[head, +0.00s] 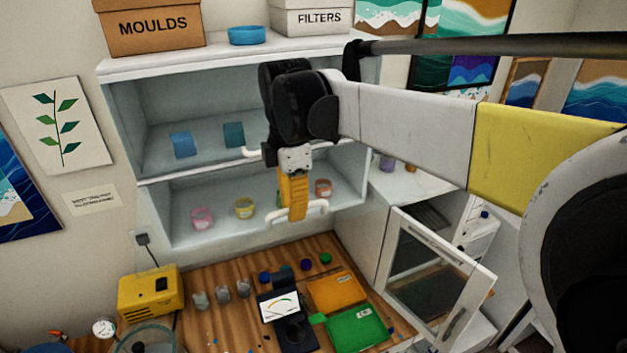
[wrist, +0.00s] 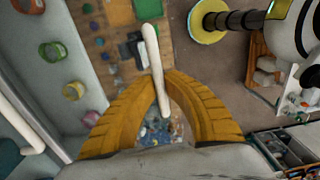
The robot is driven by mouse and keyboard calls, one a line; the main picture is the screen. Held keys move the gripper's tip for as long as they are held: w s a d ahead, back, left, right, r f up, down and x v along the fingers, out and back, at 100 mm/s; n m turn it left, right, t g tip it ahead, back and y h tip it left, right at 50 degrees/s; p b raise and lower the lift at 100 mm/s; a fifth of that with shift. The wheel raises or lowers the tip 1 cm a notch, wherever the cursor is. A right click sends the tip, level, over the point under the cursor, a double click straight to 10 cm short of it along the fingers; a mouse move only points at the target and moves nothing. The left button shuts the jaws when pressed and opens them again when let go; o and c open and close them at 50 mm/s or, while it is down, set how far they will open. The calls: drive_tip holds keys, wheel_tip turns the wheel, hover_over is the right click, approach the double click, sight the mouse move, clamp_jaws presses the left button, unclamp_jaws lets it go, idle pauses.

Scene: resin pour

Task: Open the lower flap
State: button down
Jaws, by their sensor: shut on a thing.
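My gripper (head: 297,210), with yellow fingers, is shut on a white bar handle (head: 318,207) in front of the lower shelf compartment. In the wrist view the handle (wrist: 152,50) runs between my two fingers (wrist: 163,95). The handle lies close to the compartment's lower edge. The lower flap's panel seems clear and is hard to make out; I cannot tell its exact angle. Jars with pink (head: 202,218), yellow (head: 245,208) and orange (head: 323,187) colours show in that compartment. The upper compartment has its own white handle (head: 247,153), partly hidden by my arm.
Below is a wooden worktop (head: 220,270) with a scale (head: 280,308), an orange tray (head: 337,291), a green tray (head: 355,329) and several small cups. A yellow box (head: 149,291) stands at left. A framed cabinet door (head: 440,262) hangs open at right.

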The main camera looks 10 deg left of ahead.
drive_tip(key=shift+w+r, duration=0.1)
drive_tip(key=shift+r, duration=1)
drive_tip(key=c, duration=1.5)
unclamp_jaws()
drive_tip(key=shift+o, duration=0.2)
wheel_tip(320, 180, up, 12)
drive_tip(key=shift+w, duration=0.15)
